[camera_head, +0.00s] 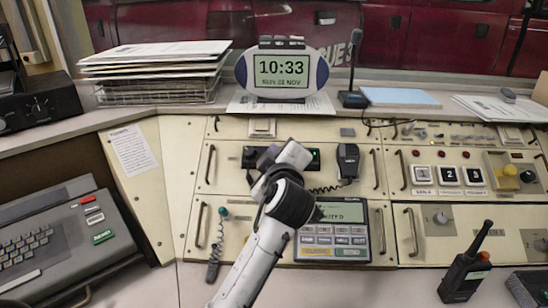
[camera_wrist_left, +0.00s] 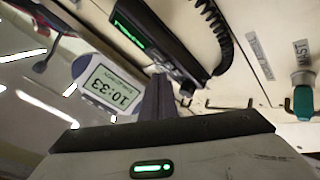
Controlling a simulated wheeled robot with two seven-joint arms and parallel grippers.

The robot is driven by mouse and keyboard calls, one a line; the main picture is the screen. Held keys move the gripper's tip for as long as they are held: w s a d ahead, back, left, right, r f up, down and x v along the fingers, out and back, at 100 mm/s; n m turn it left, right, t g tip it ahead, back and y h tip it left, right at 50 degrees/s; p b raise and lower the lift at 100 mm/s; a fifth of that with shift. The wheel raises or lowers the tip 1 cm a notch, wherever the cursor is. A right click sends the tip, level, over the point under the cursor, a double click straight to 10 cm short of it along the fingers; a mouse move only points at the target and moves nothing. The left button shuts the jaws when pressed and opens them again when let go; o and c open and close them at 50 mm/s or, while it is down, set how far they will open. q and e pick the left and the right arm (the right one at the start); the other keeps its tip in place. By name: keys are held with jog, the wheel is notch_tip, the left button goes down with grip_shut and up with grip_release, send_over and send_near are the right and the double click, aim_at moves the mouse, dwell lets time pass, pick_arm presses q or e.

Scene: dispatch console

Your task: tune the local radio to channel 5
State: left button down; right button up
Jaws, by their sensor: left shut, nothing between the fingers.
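A black radio unit with a green-lit display (camera_head: 315,159) is set in the upper middle console panel; my left gripper covers much of its front. In the left wrist view the radio (camera_wrist_left: 150,38) shows its green display and a small knob at its near end. The channel reading is not legible. My left gripper (camera_head: 266,160) is shut and empty in front of the radio. Its dark fingers (camera_wrist_left: 156,96) show beside the radio's knob end; I cannot tell whether they touch it. My right gripper is not in view.
A handset (camera_head: 347,161) with a coiled cord hangs right of the radio. Below are a touch panel (camera_head: 340,243) and several pull handles. A clock (camera_head: 282,72) and desk microphone (camera_head: 353,75) stand on the shelf. A portable radio (camera_head: 465,272) stands at the lower right.

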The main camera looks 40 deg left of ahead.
pick_arm(q)
jog(key=shift+w+a+f, duration=0.1)
jog(key=shift+w+f, duration=0.05)
jog(key=shift+f, duration=0.15)
jog(key=shift+w+a+f+b, duration=0.15)
jog(key=shift+f+b, duration=0.1)
jog(key=shift+b, duration=0.2)
jog(key=shift+r, duration=0.2)
dwell(0.3)
jog(key=shift+s+d+r+p, duration=0.25)
jog(key=shift+s+r+p, duration=0.1)
jog(key=shift+r+p, duration=0.1)
jog(key=r+p, duration=0.1)
jog(key=s+d+r+p, duration=0.1)
jog(key=s+r+p, duration=0.1)
jog(key=r, duration=0.1)
jog(key=shift+s+d, duration=0.2)
jog(key=shift+d, duration=0.05)
jog(key=shift+a, duration=0.1)
dwell(2.4)
